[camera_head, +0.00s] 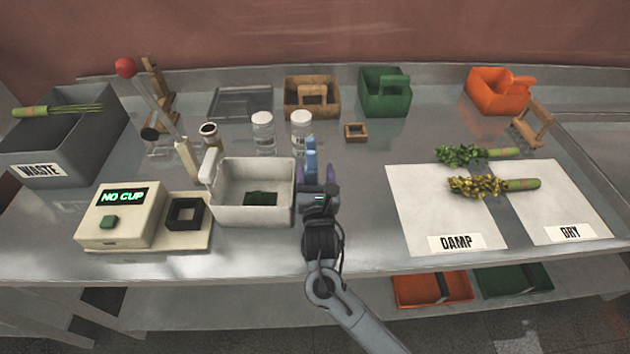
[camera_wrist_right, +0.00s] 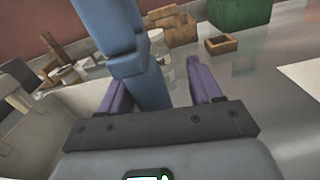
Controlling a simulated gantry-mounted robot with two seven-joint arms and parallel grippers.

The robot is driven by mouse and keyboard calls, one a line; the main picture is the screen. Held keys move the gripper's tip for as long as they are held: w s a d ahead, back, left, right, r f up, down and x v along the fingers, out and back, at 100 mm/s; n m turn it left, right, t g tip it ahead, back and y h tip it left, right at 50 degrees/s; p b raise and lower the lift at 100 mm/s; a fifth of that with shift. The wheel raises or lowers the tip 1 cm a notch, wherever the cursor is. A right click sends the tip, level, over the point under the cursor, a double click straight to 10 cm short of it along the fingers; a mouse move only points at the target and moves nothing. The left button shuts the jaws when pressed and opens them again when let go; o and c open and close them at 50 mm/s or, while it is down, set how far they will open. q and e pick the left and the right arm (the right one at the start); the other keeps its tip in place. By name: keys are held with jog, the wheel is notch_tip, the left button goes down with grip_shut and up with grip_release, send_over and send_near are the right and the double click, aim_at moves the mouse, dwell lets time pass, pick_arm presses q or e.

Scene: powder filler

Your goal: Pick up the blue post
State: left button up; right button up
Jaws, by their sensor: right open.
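The blue post (camera_head: 311,153) stands upright by the right wall of the white bin (camera_head: 226,213) in the head view. In the right wrist view the blue post (camera_wrist_right: 125,45) is large and near, looks jointed, and its lower part sits between the purple fingers, nearer the left one. My right gripper (camera_head: 314,172) comes from the front of the table. Its fingers (camera_wrist_right: 158,85) are apart, one on each side of the post, and not closed on it. The post's base is hidden behind the gripper. My left gripper is not in view.
The scale (camera_head: 120,212) reading NO CUP is left of the white bin. White-capped jars (camera_head: 263,135) stand behind the bin. A small wooden frame (camera_head: 356,132) lies to the right of the post.

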jog(key=shift+w, duration=0.6)
jog(key=shift+c, duration=0.5)
grip_shut()
jog(key=shift+r, duration=0.15)
